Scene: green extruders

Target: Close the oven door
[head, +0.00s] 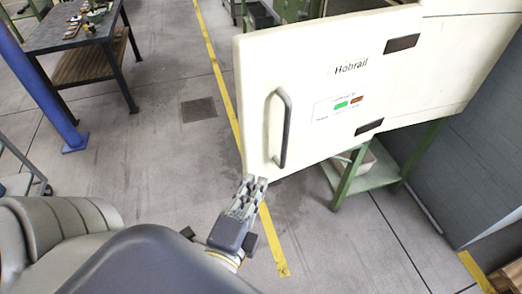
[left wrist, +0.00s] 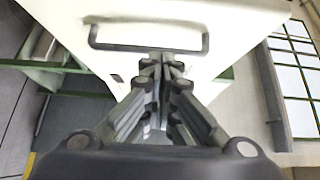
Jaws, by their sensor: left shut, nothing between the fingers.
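The oven door (head: 310,105) is a large cream panel with a dark bar handle (head: 285,128), the word "Hobrail" and small green and red marks. It appears to stand open, swung out from the oven body (head: 455,65) at the right. My left gripper (head: 256,182) is shut and empty at the door's lower left corner, below the handle. Whether it touches the door I cannot tell. In the left wrist view the closed fingers (left wrist: 163,62) point at the door (left wrist: 215,20), just under the handle (left wrist: 150,48). My right gripper is not in view.
A green stand (head: 350,178) with a lower shelf is under the oven. A workbench (head: 68,28) and a blue post (head: 40,85) stand at the left. A grey wall is at the right. The floor (head: 170,150) left of the door is clear.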

